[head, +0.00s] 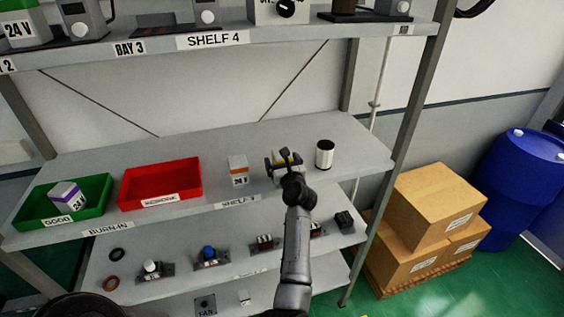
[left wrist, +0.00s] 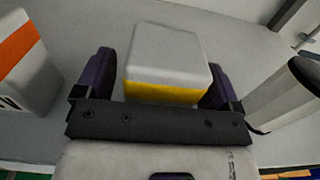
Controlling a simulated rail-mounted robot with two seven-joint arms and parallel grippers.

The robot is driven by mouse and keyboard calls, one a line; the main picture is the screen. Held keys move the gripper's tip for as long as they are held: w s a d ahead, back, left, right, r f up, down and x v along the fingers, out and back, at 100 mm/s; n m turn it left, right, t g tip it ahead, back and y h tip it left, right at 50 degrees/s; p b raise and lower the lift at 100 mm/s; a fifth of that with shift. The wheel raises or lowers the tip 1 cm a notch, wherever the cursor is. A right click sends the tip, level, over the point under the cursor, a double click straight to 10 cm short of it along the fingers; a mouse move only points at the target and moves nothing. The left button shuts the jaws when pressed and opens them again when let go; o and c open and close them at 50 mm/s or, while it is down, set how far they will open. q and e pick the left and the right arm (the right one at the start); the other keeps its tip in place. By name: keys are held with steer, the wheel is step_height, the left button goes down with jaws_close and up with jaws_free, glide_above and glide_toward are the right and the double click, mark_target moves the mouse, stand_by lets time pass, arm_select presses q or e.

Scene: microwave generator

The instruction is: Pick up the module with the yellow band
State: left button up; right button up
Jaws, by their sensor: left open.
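The module with the yellow band shows in the left wrist view (left wrist: 168,58) as a white block with a yellow stripe low on its near face. In the head view it stands on the middle shelf, mostly hidden behind my left gripper (head: 287,160). In the left wrist view my left gripper (left wrist: 160,85) is open, with one dark finger on each side of the module. I cannot tell whether either finger touches it. My right gripper is in neither view.
An orange-banded module (head: 238,172) stands close on the left, and a white cylinder with a dark top (head: 324,155) on the right. A red tray (head: 140,177) and a green tray (head: 25,207) holding a purple-banded module (head: 66,195) are farther left. Another shelf is above.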

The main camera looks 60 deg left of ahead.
arm_select(q)
steer(key=shift+a, duration=0.1)
steer(key=c, duration=1.1)
